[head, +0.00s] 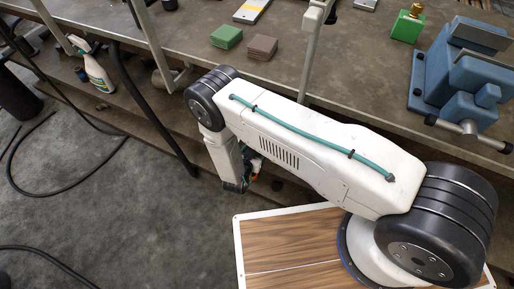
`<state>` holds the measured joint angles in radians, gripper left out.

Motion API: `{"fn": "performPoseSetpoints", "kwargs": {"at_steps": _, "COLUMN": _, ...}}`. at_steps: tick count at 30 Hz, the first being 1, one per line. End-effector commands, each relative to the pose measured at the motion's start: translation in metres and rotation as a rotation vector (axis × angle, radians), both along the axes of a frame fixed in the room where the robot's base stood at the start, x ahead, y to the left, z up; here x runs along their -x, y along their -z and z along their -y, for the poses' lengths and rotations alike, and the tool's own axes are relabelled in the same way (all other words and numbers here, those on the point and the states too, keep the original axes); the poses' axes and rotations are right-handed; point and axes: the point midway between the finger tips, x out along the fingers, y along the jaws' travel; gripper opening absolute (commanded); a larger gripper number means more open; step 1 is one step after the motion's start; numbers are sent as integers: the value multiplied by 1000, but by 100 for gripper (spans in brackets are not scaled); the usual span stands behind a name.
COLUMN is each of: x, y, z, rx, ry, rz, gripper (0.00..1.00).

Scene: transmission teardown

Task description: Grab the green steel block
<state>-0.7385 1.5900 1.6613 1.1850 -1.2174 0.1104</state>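A green block with a brass-coloured knob on top (407,27) stands upright on the workbench at the upper right, just left of the blue vise. A flat green square piece (226,37), which looks like a stack of pads, lies on the bench at the upper middle. Which of the two is steel I cannot tell for certain. My white arm crosses the middle of the view and bends down in front of the bench edge, apart from both green things. My gripper's fingers cannot be made out; the arm hides that end.
The workbench (330,75) runs across the top. A blue vise (460,75) stands at the right. A brown square stack (262,47) lies beside the green pads. A metal post (312,50) rises between the pads and the knobbed block. A spray bottle (95,70) stands on the lower shelf.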

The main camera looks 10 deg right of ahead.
Motion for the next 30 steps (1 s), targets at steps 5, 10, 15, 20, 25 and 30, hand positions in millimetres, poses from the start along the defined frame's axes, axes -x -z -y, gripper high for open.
{"fn": "performPoseSetpoints", "kwargs": {"at_steps": 5, "x": -19, "y": 9, "z": 11, "rx": 0, "ry": 3, "rz": 0, "gripper": 66}}
{"fn": "performPoseSetpoints", "kwargs": {"at_steps": 10, "x": -24, "y": 10, "z": 12, "rx": 1, "ry": 2, "rz": 0, "gripper": 66}}
{"fn": "performPoseSetpoints", "kwargs": {"at_steps": 15, "x": -23, "y": 10, "z": 12, "rx": 0, "ry": 2, "rz": 0, "gripper": 52}}
{"fn": "performPoseSetpoints", "kwargs": {"at_steps": 20, "x": -23, "y": 10, "z": 12, "rx": 0, "ry": 2, "rz": 0, "gripper": 8}}
{"fn": "performPoseSetpoints", "kwargs": {"at_steps": 25, "x": -24, "y": 9, "z": 12, "rx": 0, "ry": 3, "rz": 2, "gripper": 0}}
{"fn": "performPoseSetpoints", "kwargs": {"at_steps": 30, "x": -24, "y": 8, "z": 12, "rx": 0, "ry": 3, "rz": 2, "gripper": 0}}
